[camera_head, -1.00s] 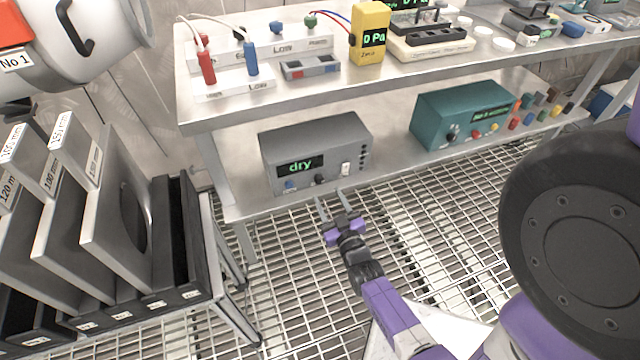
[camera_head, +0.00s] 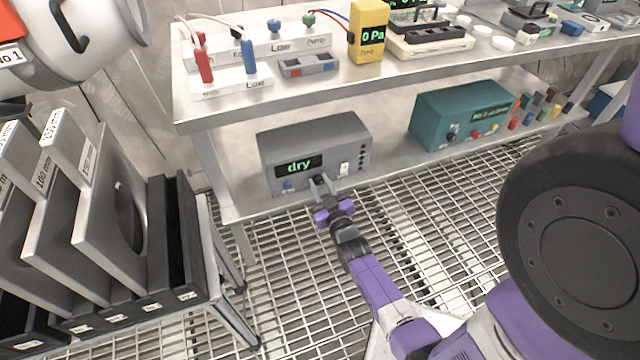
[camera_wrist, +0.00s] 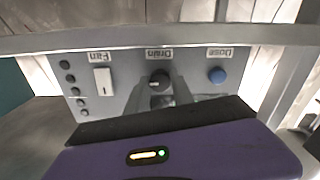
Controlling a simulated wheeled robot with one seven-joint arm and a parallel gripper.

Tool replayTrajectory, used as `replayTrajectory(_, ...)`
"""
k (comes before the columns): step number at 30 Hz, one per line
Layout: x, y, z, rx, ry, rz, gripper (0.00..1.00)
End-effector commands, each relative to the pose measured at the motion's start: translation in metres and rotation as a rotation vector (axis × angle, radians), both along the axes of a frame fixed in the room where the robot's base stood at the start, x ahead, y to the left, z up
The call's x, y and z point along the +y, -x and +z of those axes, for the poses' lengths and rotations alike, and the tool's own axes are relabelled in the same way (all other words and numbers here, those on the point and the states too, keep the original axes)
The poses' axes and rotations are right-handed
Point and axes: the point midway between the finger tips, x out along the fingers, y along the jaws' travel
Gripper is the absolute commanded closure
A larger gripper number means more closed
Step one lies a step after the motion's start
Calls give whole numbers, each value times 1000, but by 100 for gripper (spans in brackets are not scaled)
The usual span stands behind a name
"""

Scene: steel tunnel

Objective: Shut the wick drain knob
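The wick unit is a grey box (camera_head: 285,150) on the lower shelf, its green display reading "dry". Its drain knob (camera_wrist: 159,78) is black and round, under the label "Drain", which is upside down in the wrist view. A pale mark shows on the knob; its setting cannot be read. In the head view my gripper (camera_head: 319,182) is at the front panel, its fingers apart at either side of the knob, which they partly hide. I cannot tell whether they touch it.
A blue dose knob (camera_wrist: 217,75) and a white fan switch (camera_wrist: 103,81) flank the drain knob. The upper shelf (camera_head: 230,105) overhangs the box. A teal box (camera_head: 460,112) stands to the right, a rack of grey panels (camera_head: 110,205) to the left.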

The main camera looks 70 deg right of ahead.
Motion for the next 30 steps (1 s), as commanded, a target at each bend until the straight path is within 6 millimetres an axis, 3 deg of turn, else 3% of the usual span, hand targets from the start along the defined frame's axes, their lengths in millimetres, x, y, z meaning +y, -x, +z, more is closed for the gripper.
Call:
replayTrajectory(14, 0, 0, -1, 44, 39, 0, 100)
replayTrajectory(30, 1, 0, -1, 378, 325, 1, 100)
